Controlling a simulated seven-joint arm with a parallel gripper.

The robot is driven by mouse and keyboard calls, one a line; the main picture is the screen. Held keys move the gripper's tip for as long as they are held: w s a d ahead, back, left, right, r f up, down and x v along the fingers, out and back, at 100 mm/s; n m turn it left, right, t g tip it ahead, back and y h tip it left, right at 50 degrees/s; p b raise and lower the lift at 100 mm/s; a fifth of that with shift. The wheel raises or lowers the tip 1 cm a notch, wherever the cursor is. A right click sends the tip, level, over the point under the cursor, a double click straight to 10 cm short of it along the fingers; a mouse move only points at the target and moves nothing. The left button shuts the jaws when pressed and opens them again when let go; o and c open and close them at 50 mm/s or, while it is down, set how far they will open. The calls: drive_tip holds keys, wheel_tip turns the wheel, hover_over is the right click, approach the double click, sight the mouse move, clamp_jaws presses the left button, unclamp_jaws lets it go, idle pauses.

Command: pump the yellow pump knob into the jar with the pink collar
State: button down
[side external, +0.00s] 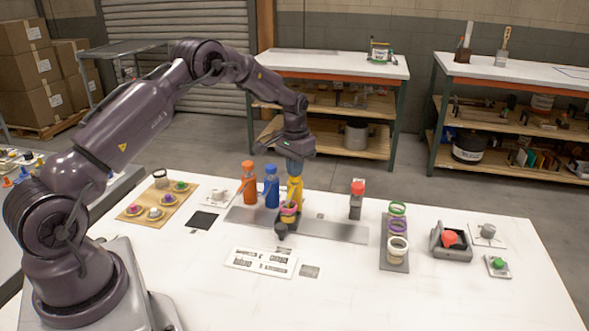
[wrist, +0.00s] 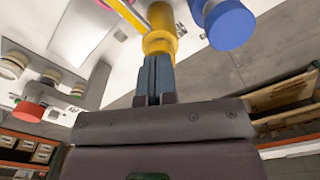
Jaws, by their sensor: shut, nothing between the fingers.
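The yellow pump knob (wrist: 160,43) tops the yellow pump bottle (side external: 295,192), third in a row after an orange and a blue one. My gripper (side external: 294,174) is shut and empty, pointing down over the yellow pump. In the wrist view its fingertips (wrist: 157,60) are at the top of the knob; whether they touch it I cannot tell. The yellow spout (wrist: 128,14) reaches out from the pump. The jar with the pink collar (side external: 289,207) stands just in front of the yellow bottle, by the spout; its inside is hidden.
The blue pump (side external: 271,188) stands close beside the yellow one, with the orange pump (side external: 249,186) beyond it. A red-topped bottle (side external: 357,202) stands to the right. A grey rack (side external: 394,266) holds jars with other collars. The white table front is mostly clear.

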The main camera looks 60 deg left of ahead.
drive_tip(key=shift+r, duration=1.7)
drive_tip(key=shift+f, duration=0.1)
drive_tip(key=shift+f, duration=1.65)
drive_tip(key=shift+r, duration=1.8)
drive_tip(key=shift+f, duration=0.2)
